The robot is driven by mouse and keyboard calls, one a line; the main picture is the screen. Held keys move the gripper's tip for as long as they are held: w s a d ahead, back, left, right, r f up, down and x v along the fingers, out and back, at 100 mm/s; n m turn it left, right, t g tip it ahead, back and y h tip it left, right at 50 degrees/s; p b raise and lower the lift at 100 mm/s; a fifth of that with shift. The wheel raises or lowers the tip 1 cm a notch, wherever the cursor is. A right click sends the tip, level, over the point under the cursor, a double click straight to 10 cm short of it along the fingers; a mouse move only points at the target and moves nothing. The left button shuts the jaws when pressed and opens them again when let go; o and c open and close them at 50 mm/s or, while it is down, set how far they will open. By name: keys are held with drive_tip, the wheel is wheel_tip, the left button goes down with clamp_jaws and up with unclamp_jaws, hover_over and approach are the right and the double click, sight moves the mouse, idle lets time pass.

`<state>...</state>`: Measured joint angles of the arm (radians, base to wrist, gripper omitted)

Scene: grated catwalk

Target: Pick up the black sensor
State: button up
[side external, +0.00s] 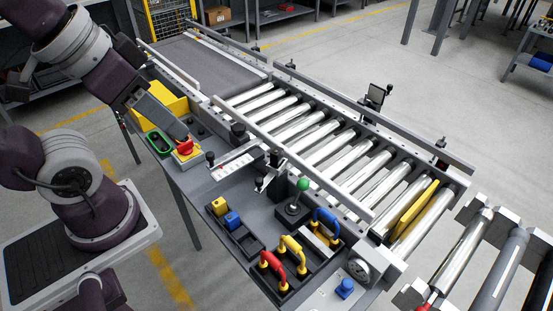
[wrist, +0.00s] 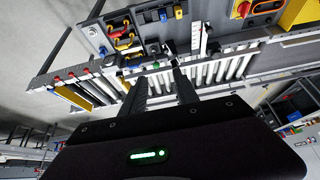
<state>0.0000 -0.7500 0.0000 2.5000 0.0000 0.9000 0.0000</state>
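A small black box-shaped device, likely the black sensor (side external: 376,96), stands on a bracket at the conveyor's far rail. A smaller dark device (side external: 441,144) sits further right on that rail, and I cannot tell which one is the named sensor. I cannot make out either for certain in the wrist view.
A roller conveyor (side external: 330,150) runs diagonally across the work. The front panel holds a red button (side external: 185,147), a green-topped lever (side external: 302,185), red, yellow and blue handles, and a black clamp bracket (side external: 271,170). A yellow bar (side external: 412,210) lies among the rollers.

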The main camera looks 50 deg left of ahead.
drive_tip(key=shift+o, duration=0.4)
drive_tip(key=o, duration=0.4)
drive_tip(key=shift+c, duration=0.2)
drive_tip(key=m+g, duration=0.5)
drive_tip(key=m, duration=0.8)
hover_over(277, 150)
drive_tip(key=s, duration=0.1)
wheel_tip(277, 150, down, 16)
drive_tip(key=shift+s, duration=0.1)
drive_tip(key=shift+m+g, duration=0.3)
drive_tip(key=shift+m, duration=0.4)
drive_tip(key=f, duration=0.6)
drive_tip(key=w+f, duration=0.1)
drive_tip(key=f, duration=0.2)
drive_tip(key=shift+f, duration=0.2)
